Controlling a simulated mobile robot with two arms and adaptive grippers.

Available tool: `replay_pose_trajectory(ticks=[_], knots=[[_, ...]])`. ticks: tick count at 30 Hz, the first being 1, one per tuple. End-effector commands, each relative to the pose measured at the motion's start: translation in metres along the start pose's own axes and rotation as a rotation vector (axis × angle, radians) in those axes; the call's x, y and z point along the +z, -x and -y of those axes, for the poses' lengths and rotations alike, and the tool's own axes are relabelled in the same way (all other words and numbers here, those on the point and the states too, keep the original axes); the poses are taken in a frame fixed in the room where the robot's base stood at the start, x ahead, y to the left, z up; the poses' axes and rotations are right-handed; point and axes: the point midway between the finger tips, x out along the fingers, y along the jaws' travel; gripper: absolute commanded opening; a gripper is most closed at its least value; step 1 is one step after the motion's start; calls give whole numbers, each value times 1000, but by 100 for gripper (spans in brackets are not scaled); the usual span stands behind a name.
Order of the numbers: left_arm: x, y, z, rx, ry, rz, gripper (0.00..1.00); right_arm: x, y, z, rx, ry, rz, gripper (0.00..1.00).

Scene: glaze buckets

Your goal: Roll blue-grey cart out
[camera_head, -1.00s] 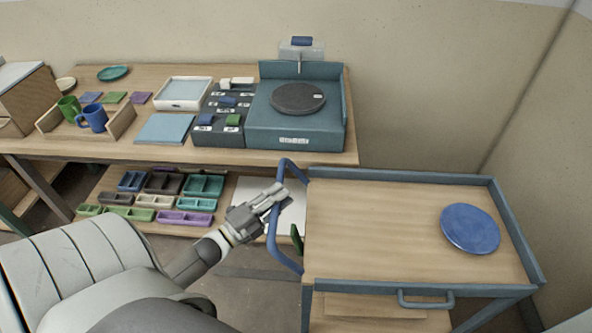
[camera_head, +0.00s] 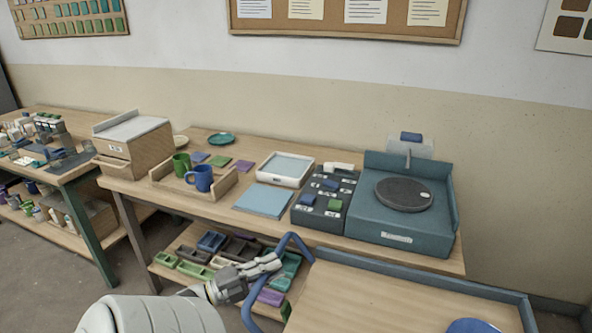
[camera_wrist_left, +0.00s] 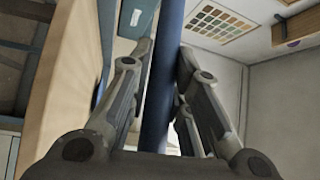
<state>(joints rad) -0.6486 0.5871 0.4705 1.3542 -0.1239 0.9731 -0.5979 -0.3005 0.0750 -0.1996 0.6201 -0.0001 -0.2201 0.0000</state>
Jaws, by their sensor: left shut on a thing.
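The blue-grey cart (camera_head: 385,297) is at the lower right in the head view, with a wooden top inside a blue-grey rim. A blue plate (camera_head: 472,326) on it is cut by the lower edge. My left gripper (camera_head: 272,262) is shut on the cart's blue handle (camera_head: 252,303), which rises at the cart's left end. In the left wrist view the handle bar (camera_wrist_left: 163,80) runs between the two fingers of the left gripper (camera_wrist_left: 163,85). My right gripper is not in view.
A wooden workbench (camera_head: 225,212) stands along the wall behind the cart, holding a banding wheel (camera_head: 403,194), a wooden tray with mugs (camera_head: 201,178) and tiles. Small bins (camera_head: 212,242) sit on its lower shelf. Another table (camera_head: 80,170) stands at left. Bare floor (camera_head: 60,280) shows at lower left.

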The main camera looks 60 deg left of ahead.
Motion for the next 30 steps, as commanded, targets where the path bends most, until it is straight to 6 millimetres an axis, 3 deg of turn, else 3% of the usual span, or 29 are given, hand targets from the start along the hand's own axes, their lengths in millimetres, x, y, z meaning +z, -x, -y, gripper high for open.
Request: replay_pose_trajectory(ticks=[6,12,29,30], knots=[[33,33,5,4,-1,5,0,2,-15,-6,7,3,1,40],[48,49,11,3,1,4,0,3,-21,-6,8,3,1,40],[55,56,14,2,2,0,0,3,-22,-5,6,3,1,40],[55,56,14,2,2,0,23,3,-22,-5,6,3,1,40]])
